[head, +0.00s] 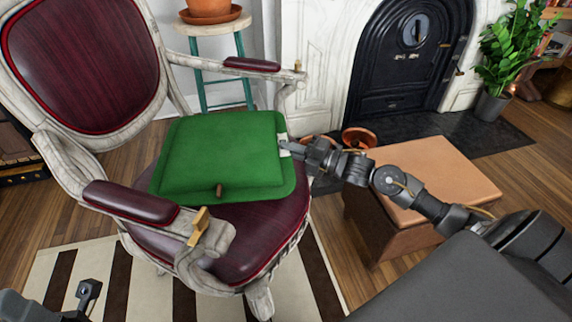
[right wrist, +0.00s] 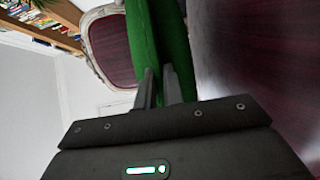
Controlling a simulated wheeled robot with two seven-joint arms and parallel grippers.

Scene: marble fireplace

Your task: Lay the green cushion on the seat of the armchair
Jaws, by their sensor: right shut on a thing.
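The green cushion (head: 222,155) is over the dark red seat of the armchair (head: 262,232), between the two armrests. I cannot tell whether its underside rests fully on the seat. My right gripper (head: 287,147) is shut on the cushion's right edge, at a pale tab. In the right wrist view the two fingers (right wrist: 158,88) pinch the edge of the cushion (right wrist: 150,35), with the chair's backrest (right wrist: 108,45) behind. Part of my left arm shows at the lower left of the head view, and its gripper (head: 88,290) is away from the chair, its jaws unclear.
A wooden box table (head: 440,170) stands right of the chair, below my right arm. A stool (head: 215,30) with a terracotta pot (head: 208,8) is behind the chair. The armrests (head: 130,200) flank the seat. A striped rug (head: 75,270) lies on the floor.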

